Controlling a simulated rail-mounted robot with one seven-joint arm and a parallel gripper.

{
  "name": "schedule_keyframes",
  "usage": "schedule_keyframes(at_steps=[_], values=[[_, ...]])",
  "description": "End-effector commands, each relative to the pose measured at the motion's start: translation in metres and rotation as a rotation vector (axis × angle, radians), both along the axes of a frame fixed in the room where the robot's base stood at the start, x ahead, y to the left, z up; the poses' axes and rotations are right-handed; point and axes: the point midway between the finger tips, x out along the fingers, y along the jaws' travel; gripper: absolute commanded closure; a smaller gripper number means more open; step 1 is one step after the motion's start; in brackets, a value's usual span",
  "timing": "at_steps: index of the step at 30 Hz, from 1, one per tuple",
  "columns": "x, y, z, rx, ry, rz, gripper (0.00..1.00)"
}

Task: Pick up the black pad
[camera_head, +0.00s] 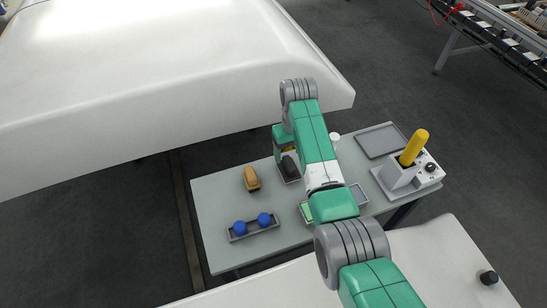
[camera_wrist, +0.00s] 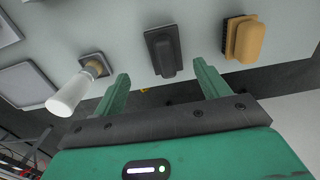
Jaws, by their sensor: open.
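The black pad (camera_wrist: 163,50) is a dark block with a raised grip, lying on the table (camera_wrist: 205,30) in the wrist view, above the gap between my fingers. In the head view the pad (camera_head: 290,168) shows just below my gripper, partly hidden by the arm. My gripper (camera_wrist: 163,82) is open with two green fingers apart and nothing between them. Its fingertips are short of the pad in the wrist view, and I see no contact. In the head view my gripper (camera_head: 287,150) is mostly covered by my arm.
A tan brush (camera_head: 251,178) lies left of the pad. A grey holder with blue balls (camera_head: 253,227) sits at the front left. A white cone (camera_wrist: 70,95) stands on the pad's other side. Flat trays (camera_head: 381,140) and a box with a yellow handle (camera_head: 413,148) are at right.

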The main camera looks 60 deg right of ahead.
Motion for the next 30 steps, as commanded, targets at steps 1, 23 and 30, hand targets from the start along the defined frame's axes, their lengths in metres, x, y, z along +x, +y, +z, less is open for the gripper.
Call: schedule_keyframes(at_steps=[1, 23, 30], values=[[0.0, 0.0, -0.002, 0.0, 0.0, 0.0, 0.25], [0.009, 0.004, -0.078, -0.002, -0.002, 0.001, 0.25], [0.009, 0.004, -0.077, -0.002, -0.002, 0.0, 0.45]])
